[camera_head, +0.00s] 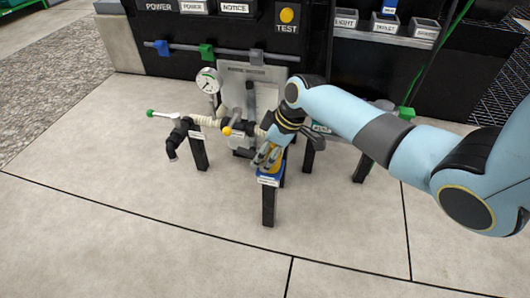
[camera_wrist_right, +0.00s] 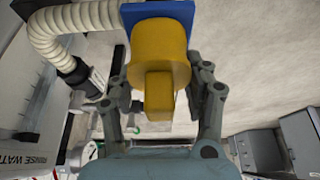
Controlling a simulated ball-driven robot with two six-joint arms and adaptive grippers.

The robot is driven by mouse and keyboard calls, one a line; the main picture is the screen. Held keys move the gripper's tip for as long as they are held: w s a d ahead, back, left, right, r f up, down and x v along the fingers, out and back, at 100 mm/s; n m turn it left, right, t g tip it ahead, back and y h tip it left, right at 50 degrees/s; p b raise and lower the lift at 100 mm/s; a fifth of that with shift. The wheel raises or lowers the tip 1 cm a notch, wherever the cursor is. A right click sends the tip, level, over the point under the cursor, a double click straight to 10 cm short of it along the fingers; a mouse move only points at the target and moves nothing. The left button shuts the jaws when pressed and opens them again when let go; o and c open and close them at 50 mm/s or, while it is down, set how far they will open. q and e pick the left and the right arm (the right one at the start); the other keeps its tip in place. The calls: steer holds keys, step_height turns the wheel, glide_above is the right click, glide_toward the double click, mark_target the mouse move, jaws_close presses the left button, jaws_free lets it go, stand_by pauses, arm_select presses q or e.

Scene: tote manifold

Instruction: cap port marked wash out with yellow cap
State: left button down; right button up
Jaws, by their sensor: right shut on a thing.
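The yellow cap (camera_wrist_right: 158,55) is a round body with a square grip, large in the right wrist view. My right gripper (camera_wrist_right: 160,80) has a finger on each side of it and is shut on it. A blue plate (camera_wrist_right: 182,10) lies directly behind the cap. In the head view my right gripper (camera_head: 268,157) points down at the blue-topped post (camera_head: 268,205), with a little yellow showing between its fingers. That post bears a small white label, too small to read. I cannot make out which port is marked wash out. My left gripper is out of view.
A pipe manifold (camera_head: 207,121) with a gauge (camera_head: 208,81), a yellow knob (camera_head: 227,131) and a black elbow (camera_head: 172,147) stands left of my gripper. A ribbed white hose (camera_wrist_right: 45,30) is close by. The front floor is clear.

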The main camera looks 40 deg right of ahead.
steer(key=o, duration=1.3)
steer(key=v, duration=1.1)
steer(key=shift+d+r, duration=0.1)
steer(key=shift+r, duration=0.4)
steer(key=shift+c, duration=0.4)
